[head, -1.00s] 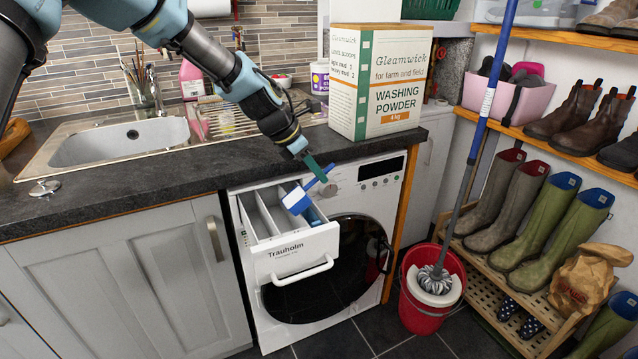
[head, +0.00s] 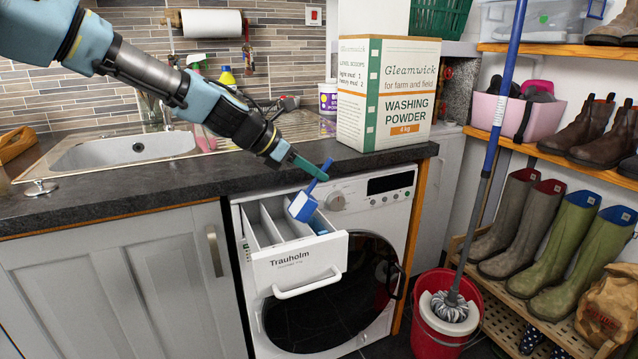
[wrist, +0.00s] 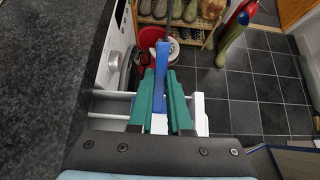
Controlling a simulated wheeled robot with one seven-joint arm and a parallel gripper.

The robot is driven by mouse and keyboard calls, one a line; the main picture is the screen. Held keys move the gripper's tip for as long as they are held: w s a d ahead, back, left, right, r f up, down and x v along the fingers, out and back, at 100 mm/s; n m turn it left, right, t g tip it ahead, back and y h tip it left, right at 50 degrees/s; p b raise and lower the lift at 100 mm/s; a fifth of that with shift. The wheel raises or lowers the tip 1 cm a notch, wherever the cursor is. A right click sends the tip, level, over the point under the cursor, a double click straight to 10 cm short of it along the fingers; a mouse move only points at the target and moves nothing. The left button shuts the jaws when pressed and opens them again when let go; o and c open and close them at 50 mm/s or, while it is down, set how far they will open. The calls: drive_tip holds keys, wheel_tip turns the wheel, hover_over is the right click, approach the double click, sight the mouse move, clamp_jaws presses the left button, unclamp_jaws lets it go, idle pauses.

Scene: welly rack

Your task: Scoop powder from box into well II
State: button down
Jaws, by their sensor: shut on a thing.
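The washing powder box (head: 388,95) stands upright on the dark worktop, and I cannot see its contents. The detergent drawer (head: 300,262) of the white washing machine is pulled open, with long compartments and a blue piece (head: 320,222) in the right one. My gripper (head: 309,172) has green fingers shut on the handle of a blue scoop (head: 301,208). The scoop hangs tilted over the right part of the drawer. In the wrist view the scoop's blue handle (wrist: 161,85) sits between the green fingers. Whether powder is in the scoop, and the well labels, cannot be told.
A mop (head: 490,150) stands in a red bucket (head: 446,320) right of the machine. The boot rack (head: 520,300) fills the right side. A sink (head: 125,150) is set in the worktop at left. The air before the drawer is clear.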

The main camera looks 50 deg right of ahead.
drive_tip(key=w+a+g+h+b, duration=0.3)
drive_tip(key=a+h+b, duration=0.6)
drive_tip(key=b, duration=1.1)
drive_tip(key=shift+w+r+g+h, duration=0.25)
drive_tip(key=shift+r+g+h, duration=0.1)
drive_tip(key=shift+g+h, duration=0.05)
drive_tip(key=shift+r, duration=0.1)
idle(0.4)
drive_tip(key=shift+r, duration=0.1)
idle(1.6)
